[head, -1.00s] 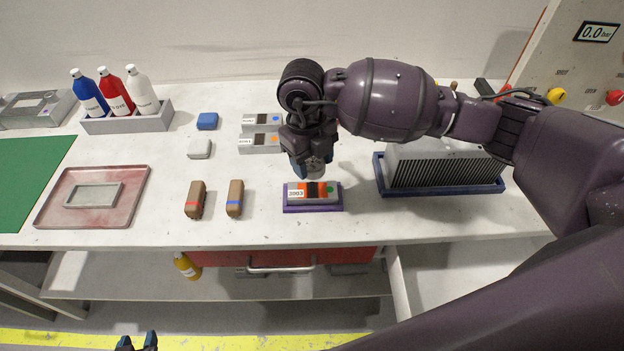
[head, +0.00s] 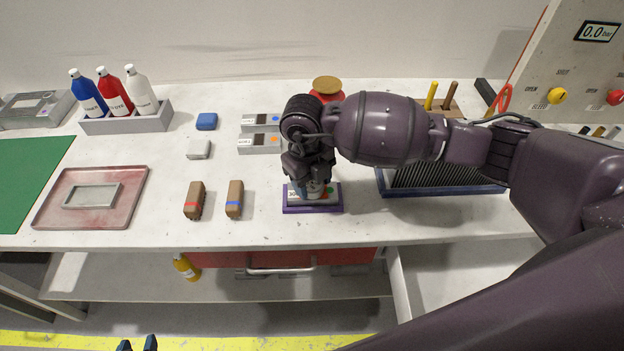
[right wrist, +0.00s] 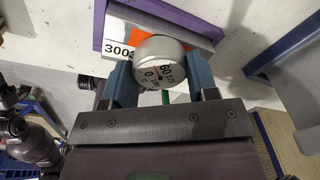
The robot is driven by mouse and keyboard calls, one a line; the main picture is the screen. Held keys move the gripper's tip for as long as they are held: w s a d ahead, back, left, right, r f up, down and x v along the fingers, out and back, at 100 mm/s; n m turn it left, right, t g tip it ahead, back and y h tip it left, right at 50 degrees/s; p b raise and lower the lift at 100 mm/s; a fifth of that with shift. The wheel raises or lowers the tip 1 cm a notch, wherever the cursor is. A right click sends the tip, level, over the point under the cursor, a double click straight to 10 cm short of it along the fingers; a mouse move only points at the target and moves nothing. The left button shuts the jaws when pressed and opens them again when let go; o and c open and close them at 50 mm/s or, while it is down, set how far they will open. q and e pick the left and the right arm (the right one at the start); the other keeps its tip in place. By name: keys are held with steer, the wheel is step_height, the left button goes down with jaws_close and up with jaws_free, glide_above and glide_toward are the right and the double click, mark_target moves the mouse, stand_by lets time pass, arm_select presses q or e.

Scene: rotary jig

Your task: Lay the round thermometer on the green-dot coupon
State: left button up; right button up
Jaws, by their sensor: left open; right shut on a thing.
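The coupon with a green dot (head: 331,189) sits in a purple holder (head: 314,209) near the table's front edge. In the right wrist view its numbered label and orange patch show (right wrist: 119,45). My right gripper (right wrist: 160,85) is shut on the round thermometer (right wrist: 160,62), a small silver disc with a dial. It is directly over the coupon; I cannot tell whether the thermometer touches it. In the head view the gripper (head: 311,187) hides most of the thermometer and part of the coupon. My left gripper (head: 137,344) is open and empty at the bottom edge, away from the table.
Two grey coupons with blue and orange dots (head: 259,140) lie behind the holder. Two brown blocks (head: 235,199) stand to its left. A finned block in a blue tray (head: 440,188) is to the right, under my right arm. Bottles and a pink tray (head: 132,198) are further left.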

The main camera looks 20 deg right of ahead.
steer(key=o, duration=1)
steer(key=shift+c, duration=0.2)
steer(key=shift+w+r, duration=0.1)
steer(key=shift+r, duration=0.5)
step_height(320, 180, up, 11)
steer(key=shift+w+a+p, duration=0.3)
steer(key=shift+w+a, duration=0.05)
steer(key=shift+a, duration=0.1)
steer(key=shift+s+a+f, duration=0.1)
